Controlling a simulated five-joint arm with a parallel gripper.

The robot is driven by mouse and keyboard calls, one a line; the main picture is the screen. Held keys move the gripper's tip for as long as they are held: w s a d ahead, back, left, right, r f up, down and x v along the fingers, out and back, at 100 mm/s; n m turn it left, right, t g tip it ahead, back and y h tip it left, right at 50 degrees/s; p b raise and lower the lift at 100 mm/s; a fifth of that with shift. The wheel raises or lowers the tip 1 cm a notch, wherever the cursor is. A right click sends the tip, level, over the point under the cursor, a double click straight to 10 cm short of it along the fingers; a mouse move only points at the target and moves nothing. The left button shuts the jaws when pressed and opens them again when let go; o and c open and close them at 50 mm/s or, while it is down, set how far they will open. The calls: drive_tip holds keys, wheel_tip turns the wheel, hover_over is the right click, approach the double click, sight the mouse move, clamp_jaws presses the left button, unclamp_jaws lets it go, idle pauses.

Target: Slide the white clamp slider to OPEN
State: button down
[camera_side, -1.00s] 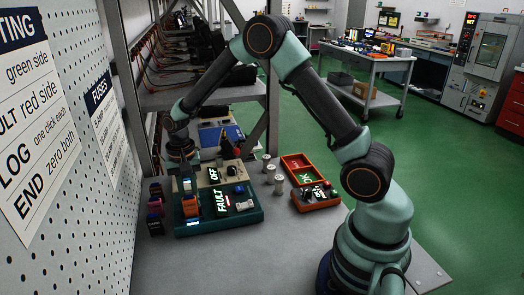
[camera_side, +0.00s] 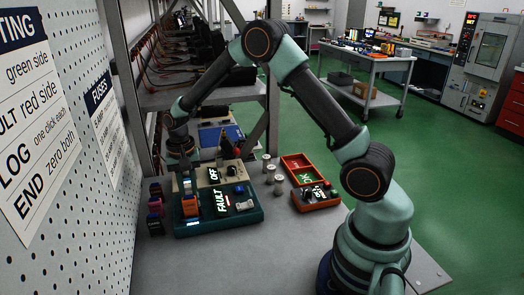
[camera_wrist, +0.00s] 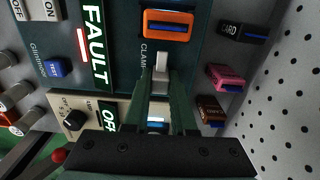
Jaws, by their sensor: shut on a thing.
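The white clamp slider (camera_wrist: 160,66) shows in the wrist view beside the partly visible CLAMP label, just below an orange-framed slot (camera_wrist: 167,36) on the teal unit (camera_wrist: 122,60). My gripper (camera_wrist: 160,92) reaches up to it from the bottom of the picture, with its fingers shut on the slider. The fingers hide the slider's lower part, and I cannot read an OPEN mark. In the side view my gripper (camera_side: 184,160) is down at the back left of the teal unit (camera_side: 222,230); the slider is too small to tell there. The teal unit's display (camera_wrist: 94,38) reads FAULT.
A beige unit (camera_side: 208,172) showing OFF stands behind the teal one. Colored card modules (camera_side: 155,205) lie to the left, by the pegboard wall. Grey cylinders (camera_side: 279,185) and red trays (camera_side: 318,204) stand to the right. The bench front (camera_side: 200,268) is clear.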

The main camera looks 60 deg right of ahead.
drive_tip(key=shift+w+d, duration=0.85)
drive_tip(key=shift+d, duration=0.05)
drive_tip(key=c, duration=0.7)
unclamp_jaws()
wheel_tip(320, 180, up, 12)
drive_tip(key=shift+r, duration=0.1)
drive_tip(key=shift+s+r, duration=0.1)
